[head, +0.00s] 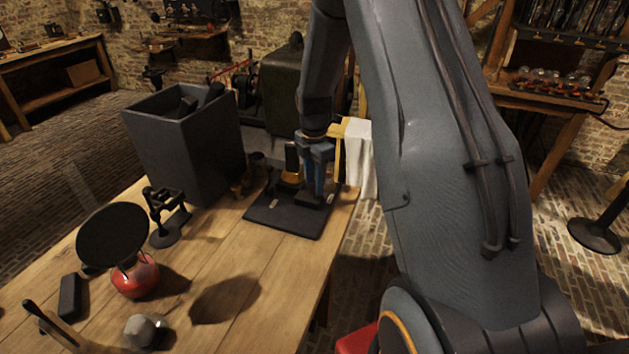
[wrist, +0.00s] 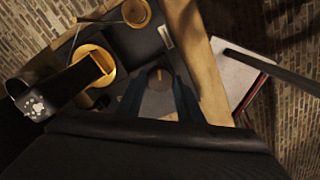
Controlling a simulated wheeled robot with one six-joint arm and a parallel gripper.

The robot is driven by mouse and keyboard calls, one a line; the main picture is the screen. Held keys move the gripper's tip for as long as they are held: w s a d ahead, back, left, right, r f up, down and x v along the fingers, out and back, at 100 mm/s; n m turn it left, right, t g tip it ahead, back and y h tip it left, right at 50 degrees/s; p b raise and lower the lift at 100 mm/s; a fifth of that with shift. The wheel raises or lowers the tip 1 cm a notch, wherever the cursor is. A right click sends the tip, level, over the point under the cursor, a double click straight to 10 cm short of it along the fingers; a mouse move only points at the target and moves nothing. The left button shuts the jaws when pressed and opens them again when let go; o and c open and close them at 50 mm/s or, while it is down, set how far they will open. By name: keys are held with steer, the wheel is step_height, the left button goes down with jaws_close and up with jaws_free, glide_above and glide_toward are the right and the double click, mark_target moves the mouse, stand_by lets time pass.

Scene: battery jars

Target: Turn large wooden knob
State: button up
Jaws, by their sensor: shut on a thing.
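My gripper (head: 313,185) points straight down over the black base plate (head: 275,222) of a device on the wooden table. In the wrist view my gripper (wrist: 157,98) has its two dark fingers on either side of a round knob (wrist: 158,78) and is shut on it. The knob looks dark grey-brown in the shade, with a small pale mark on top; its wood is hard to make out. In the head view my fingers mostly hide the knob. A brass-coloured part (head: 291,178) with a dark top stands on the plate just left of my gripper.
A tall grey bin (head: 185,145) stands behind left. A small black stand (head: 166,215), a red jar (head: 135,275) with a black disc, and a grey lump (head: 141,330) are nearer. A white cloth (head: 359,160) hangs right of my gripper. The table's middle front is mostly bare.

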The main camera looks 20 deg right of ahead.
steer(key=shift+r+n, duration=0.1)
steer(key=shift+n, duration=0.4)
steer(key=o, duration=1.1)
steer(key=shift+c, duration=0.2)
steer(key=shift+r+b, duration=1.05)
steer(key=shift+r, duration=2.85)
steer(key=s+a+m, duration=0.6)
steer(key=s+m, duration=0.4)
steer(key=s, duration=0.1)
steer(key=s+a+r+m+t, duration=0.1)
steer(key=s+a+m, duration=0.5)
steer(key=s+m, duration=0.4)
steer(key=shift+s+r+m, duration=0.15)
steer(key=shift+s+m, duration=0.25)
steer(key=shift+s, duration=0.55)
